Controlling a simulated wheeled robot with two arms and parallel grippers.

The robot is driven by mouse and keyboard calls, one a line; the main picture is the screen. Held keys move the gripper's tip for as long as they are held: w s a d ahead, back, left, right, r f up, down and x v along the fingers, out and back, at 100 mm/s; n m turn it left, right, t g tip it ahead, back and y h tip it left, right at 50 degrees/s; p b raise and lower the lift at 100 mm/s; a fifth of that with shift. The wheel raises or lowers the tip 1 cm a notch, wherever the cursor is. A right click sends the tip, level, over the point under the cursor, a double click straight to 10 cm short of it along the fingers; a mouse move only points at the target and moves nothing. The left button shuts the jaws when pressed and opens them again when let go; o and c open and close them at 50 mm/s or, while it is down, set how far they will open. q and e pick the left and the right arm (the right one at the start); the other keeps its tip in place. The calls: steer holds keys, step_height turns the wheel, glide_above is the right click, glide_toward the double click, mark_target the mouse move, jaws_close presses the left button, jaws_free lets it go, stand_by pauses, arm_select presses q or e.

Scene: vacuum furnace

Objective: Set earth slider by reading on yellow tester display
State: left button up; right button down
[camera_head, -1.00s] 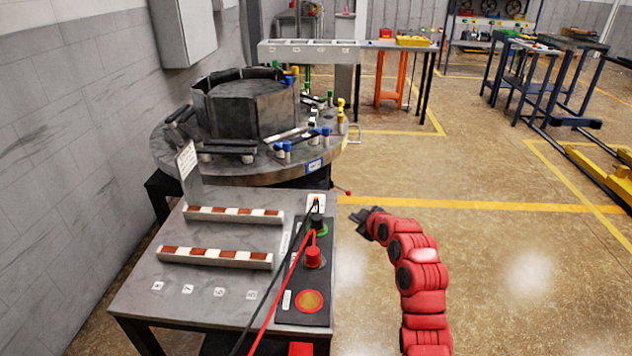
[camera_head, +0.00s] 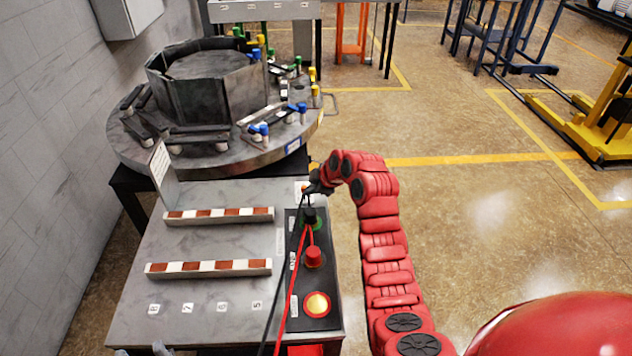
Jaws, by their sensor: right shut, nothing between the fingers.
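My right gripper (camera_head: 314,187) is dark and shut, with nothing visible in it. It is at the far end of the black control strip (camera_head: 292,279), over or beside a small pale piece (camera_head: 301,186) that it partly covers. I cannot tell whether they touch, or whether this piece is the earth slider. The strip carries a black plug in a green ring (camera_head: 309,217), a red plug (camera_head: 313,256) and a lit orange round button (camera_head: 317,304). I see no yellow tester display. Small grey tips at the bottom edge may be my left gripper (camera_head: 140,350).
The grey bench (camera_head: 212,292) holds two red-and-white bars (camera_head: 219,216) and several small number labels. Black and red leads (camera_head: 288,297) hang across the strip. A round metal assembly (camera_head: 220,160) stands behind. The floor to the right is open.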

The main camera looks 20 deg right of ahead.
steer(key=shift+w+a+f, duration=0.15)
steer(key=shift+w+f, duration=0.25)
steer(key=shift+f, duration=0.2)
steer(key=shift+w+a+f, duration=0.1)
steer(key=shift+w+f, duration=0.25)
steer(key=shift+f, duration=0.05)
steer(key=b, duration=0.1)
steer(key=w+b, duration=0.1)
steer(key=w+d+b, duration=0.1)
steer(key=b, duration=0.1)
steer(key=shift+w+f, duration=0.25)
steer(key=shift+f, duration=0.1)
steer(key=shift+w+r+b, duration=0.15)
steer(key=shift+w+b, duration=0.2)
steer(key=shift+b, duration=0.05)
steer(key=shift+r, duration=0.45)
